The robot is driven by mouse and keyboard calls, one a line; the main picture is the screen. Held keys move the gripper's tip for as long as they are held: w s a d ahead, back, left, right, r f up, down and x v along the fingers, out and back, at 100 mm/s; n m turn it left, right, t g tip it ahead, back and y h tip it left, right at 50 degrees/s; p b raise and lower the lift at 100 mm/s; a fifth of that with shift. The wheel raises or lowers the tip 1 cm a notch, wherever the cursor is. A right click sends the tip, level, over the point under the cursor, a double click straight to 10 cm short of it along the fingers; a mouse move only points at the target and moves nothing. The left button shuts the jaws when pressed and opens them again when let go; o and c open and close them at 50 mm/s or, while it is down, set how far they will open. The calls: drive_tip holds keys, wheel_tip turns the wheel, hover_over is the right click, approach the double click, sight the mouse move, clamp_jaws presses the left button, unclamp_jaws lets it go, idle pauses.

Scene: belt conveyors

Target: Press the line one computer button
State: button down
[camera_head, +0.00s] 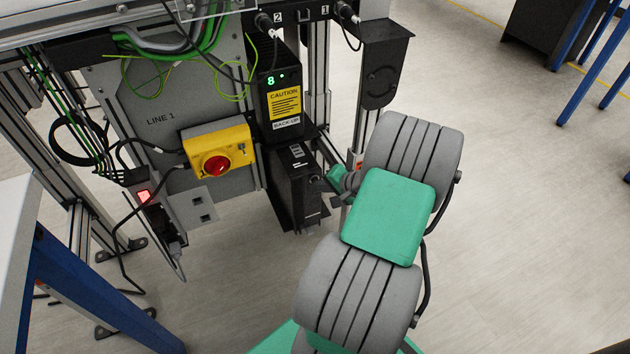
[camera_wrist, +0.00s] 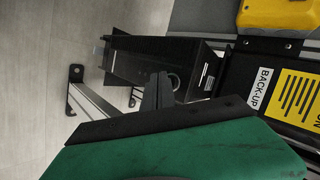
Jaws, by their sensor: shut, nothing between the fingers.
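The line one computer (camera_head: 293,188) is a black upright box under the back-up unit, beside the LINE 1 panel. In the wrist view the computer (camera_wrist: 145,58) lies across the upper middle. A round button (camera_wrist: 174,81) shows on its front face. My gripper (camera_wrist: 160,78) is shut and empty, its fingertips just left of the button in the picture. I cannot tell whether they touch the computer. In the head view my arm reaches in from the right, and its end is close to the computer's front; the fingers are small there and the button cannot be made out.
The black back-up unit (camera_head: 283,95) with a yellow caution label stands above the computer. A yellow switch box (camera_head: 217,148) with a red knob is to the left. Cables hang farther left. A metal frame post and a black bracket (camera_head: 385,65) are near my arm.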

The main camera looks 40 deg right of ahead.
drive_tip(key=shift+w, duration=0.3)
idle(0.5)
drive_tip(key=shift+s+a+p, duration=0.15)
drive_tip(key=shift+s+p, duration=0.25)
drive_tip(key=shift+s, duration=0.4)
drive_tip(key=shift+s+a+p, duration=0.25)
drive_tip(key=shift+s+p, duration=0.05)
drive_tip(key=shift+s, duration=0.5)
drive_tip(key=shift+s+a+p, duration=0.2)
drive_tip(key=shift+s+p, duration=0.15)
drive_tip(key=shift+s, duration=0.45)
drive_tip(key=shift+s+a+p, duration=0.25)
drive_tip(key=shift+s+p, duration=0.05)
drive_tip(key=shift+s, duration=0.5)
